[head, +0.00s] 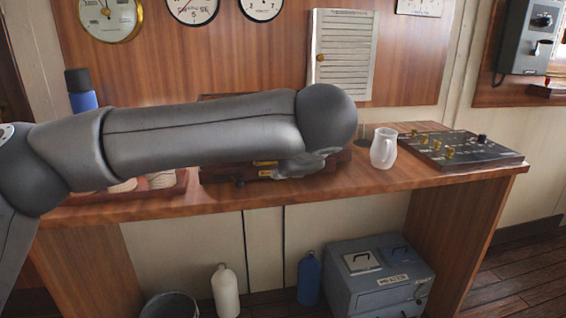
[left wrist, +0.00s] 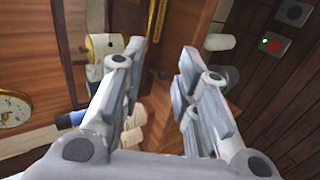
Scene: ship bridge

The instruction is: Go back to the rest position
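My left arm reaches in from the left across the head view, over the wooden desk (head: 340,190). My left gripper (head: 300,165) shows only in part below the end of that arm, in front of a dark wooden box (head: 225,173). In the left wrist view the left gripper (left wrist: 162,53) has its two fingers spread apart, with nothing held between them. My right arm and right gripper are not in view.
A white mug (head: 383,148) and a control panel (head: 462,148) stand on the desk's right part. A blue bottle (head: 81,92) stands behind my arm. Below are a white bottle (head: 226,290), a blue bottle (head: 309,280), a grey case (head: 380,272) and a bucket (head: 170,306).

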